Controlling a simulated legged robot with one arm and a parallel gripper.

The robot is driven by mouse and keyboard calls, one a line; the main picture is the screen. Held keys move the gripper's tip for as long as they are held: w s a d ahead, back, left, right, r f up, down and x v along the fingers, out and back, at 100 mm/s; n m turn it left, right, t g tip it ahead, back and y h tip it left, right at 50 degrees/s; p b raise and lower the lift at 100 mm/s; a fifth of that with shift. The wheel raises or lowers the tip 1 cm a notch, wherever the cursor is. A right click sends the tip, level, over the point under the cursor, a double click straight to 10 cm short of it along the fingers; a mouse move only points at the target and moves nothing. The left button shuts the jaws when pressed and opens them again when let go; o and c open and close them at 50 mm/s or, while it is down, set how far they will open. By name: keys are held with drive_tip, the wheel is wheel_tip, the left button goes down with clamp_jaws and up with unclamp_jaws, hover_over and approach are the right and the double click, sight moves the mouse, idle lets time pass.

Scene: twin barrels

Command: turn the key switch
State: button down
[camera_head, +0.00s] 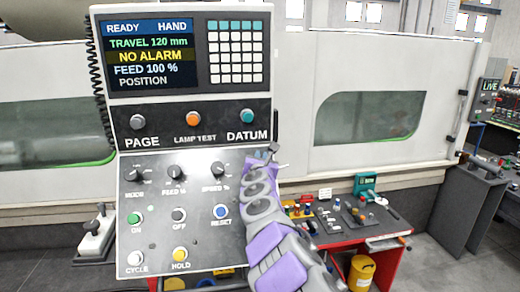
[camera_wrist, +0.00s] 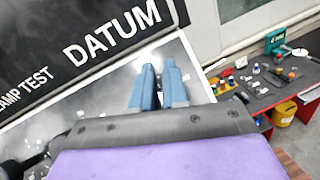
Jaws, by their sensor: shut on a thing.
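The control panel (camera_head: 140,210) stands upright in front of me, with labelled knobs and buttons. My gripper (camera_head: 267,154) is at the right edge of its lower plate, just below the DATUM label and right of the SPEED % knob. In the wrist view the two blue fingers of my gripper (camera_wrist: 159,72) are close together against the light plate under DATUM. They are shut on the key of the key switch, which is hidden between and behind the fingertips. The key's angle cannot be told. My arm covers the plate's lower right edge.
The DATUM button (camera_head: 247,116) and SPEED % knob (camera_head: 218,170) are close to my gripper. A red workbench (camera_head: 385,262) with tools stands behind at the right. A yellow bucket (camera_head: 361,273) is under it. A coiled black cable (camera_head: 97,75) hangs left.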

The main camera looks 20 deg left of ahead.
drive_tip(key=m+h+p, duration=0.1)
drive_tip(key=m+p, duration=0.1)
drive_tip(key=m+h+p, duration=0.2)
drive_tip(key=m, duration=0.1)
drive_tip(key=shift+d+f+p, duration=0.15)
drive_tip(key=shift+d+p, duration=0.05)
drive_tip(key=shift+p, duration=0.15)
drive_tip(key=m+h+p, duration=0.2)
drive_tip(key=m, duration=0.1)
drive_tip(key=m+g+h+p, duration=0.1)
drive_tip(key=shift+d+f+m, duration=0.35)
drive_tip(key=shift+f+m, duration=0.05)
drive_tip(key=shift+d+f+m+g+h+p, duration=0.2)
drive_tip(key=shift+m+g+h+p, duration=0.15)
drive_tip(key=shift+m+h, duration=0.25)
